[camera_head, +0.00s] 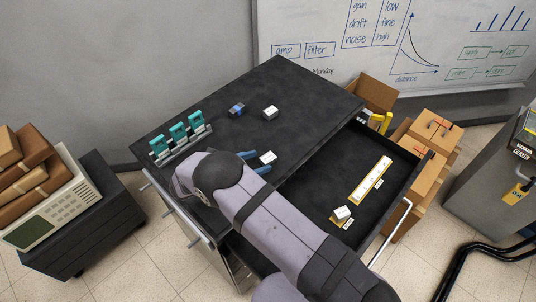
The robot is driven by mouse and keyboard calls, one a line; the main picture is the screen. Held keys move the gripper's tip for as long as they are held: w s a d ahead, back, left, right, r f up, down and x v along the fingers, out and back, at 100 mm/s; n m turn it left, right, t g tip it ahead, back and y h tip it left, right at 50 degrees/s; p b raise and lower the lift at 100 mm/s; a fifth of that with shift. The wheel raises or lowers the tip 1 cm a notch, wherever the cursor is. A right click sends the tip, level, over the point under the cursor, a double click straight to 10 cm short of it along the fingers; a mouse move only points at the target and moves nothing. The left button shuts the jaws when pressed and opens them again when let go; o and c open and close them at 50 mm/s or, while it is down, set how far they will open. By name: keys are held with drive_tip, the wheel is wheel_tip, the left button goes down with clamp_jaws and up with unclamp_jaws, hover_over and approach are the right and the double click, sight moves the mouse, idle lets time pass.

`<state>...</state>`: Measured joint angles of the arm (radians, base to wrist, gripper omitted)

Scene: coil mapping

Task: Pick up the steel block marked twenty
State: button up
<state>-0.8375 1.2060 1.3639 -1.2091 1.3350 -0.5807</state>
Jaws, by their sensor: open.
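Three small blocks lie on the dark cabinet top (310,95): a light grey block (270,112), a blue-and-grey block (236,110), and a white-topped block (268,157) nearer the arm. Another white-topped block (342,212) sits in the open drawer on a yellowish piece. Their marks are too small to read, so I cannot tell which is twenty. My gripper (259,162) has its blue fingers apart at the near white-topped block. The block shows at the fingertips; whether they touch it I cannot tell. My arm hides part of the cabinet top and drawer.
A row of teal-and-grey clamps (179,137) stands at the cabinet's left edge. The drawer (400,160) is pulled out and holds a long yellow-and-white bar (370,180). Cardboard boxes (432,140) stand beyond it. The cabinet top's far right part is clear.

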sight(260, 166)
drive_tip(key=shift+p+x, duration=0.4)
drive_tip(key=shift+x, duration=0.7)
drive_tip(key=c, duration=1.2)
drive_tip(key=shift+r, duration=0.2)
drive_tip(key=shift+r+b, duration=2.45)
drive_tip(key=shift+r, duration=2.4)
